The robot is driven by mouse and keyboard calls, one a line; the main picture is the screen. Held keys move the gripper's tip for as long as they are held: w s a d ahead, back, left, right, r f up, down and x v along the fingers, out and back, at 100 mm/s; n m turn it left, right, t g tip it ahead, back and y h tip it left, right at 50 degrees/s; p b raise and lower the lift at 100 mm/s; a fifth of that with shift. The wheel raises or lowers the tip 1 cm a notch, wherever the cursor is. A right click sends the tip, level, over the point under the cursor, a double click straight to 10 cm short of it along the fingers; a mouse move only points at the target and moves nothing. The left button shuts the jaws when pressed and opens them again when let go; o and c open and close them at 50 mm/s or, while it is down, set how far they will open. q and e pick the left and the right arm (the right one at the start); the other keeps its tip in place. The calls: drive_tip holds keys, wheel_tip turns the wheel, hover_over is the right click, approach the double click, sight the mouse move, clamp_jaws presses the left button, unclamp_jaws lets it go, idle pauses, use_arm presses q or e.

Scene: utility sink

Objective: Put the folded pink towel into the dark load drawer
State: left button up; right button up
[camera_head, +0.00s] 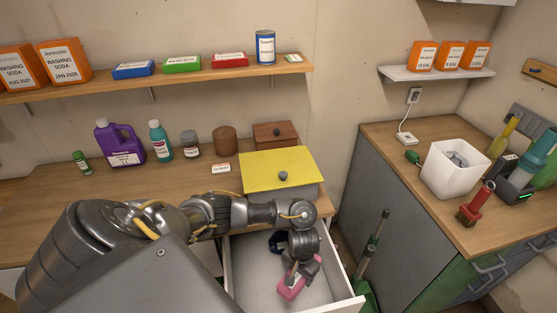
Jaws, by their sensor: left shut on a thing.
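The pink towel (291,288) is a small pink block shape, partly hidden by my left gripper (298,276). The gripper points down and is shut on it. Both show over the inside of an open drawer (342,303) below the counter. The drawer has white walls and a pale grey floor, so it does not look dark. I cannot tell whether the towel touches the drawer floor. My right gripper is not in view.
A yellow-lidded box (270,171) stands on the counter behind my arm. A purple jug (119,144) and several small containers stand further left. A grey cabinet (390,195) with a white bin (452,172) is at the right. A green-and-grey tool (370,250) stands in the gap.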

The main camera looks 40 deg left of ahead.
use_arm(q)
drive_tip(key=shift+s+a+f+n, duration=0.5)
drive_tip(key=shift+a+f+n, duration=0.2)
drive_tip(key=shift+n, duration=0.3)
drive_tip(key=shift+s+a+f+n, duration=0.45)
drive_tip(key=shift+a+f+n, duration=0.25)
drive_tip(key=shift+n, duration=0.3)
drive_tip(key=shift+s+a+f+n, duration=0.55)
drive_tip(key=shift+a+n, duration=0.25)
drive_tip(key=shift+n, duration=0.2)
wheel_tip(320, 180, down, 6)
drive_tip(key=b, duration=0.4)
drive_tip(key=shift+f, duration=0.1)
drive_tip(key=shift+w+f+b, duration=0.1)
drive_tip(key=shift+f+b, duration=1.15)
drive_tip(key=shift+f, duration=0.7)
drive_tip(key=o, duration=1.1)
drive_tip(key=shift+f, duration=0.1)
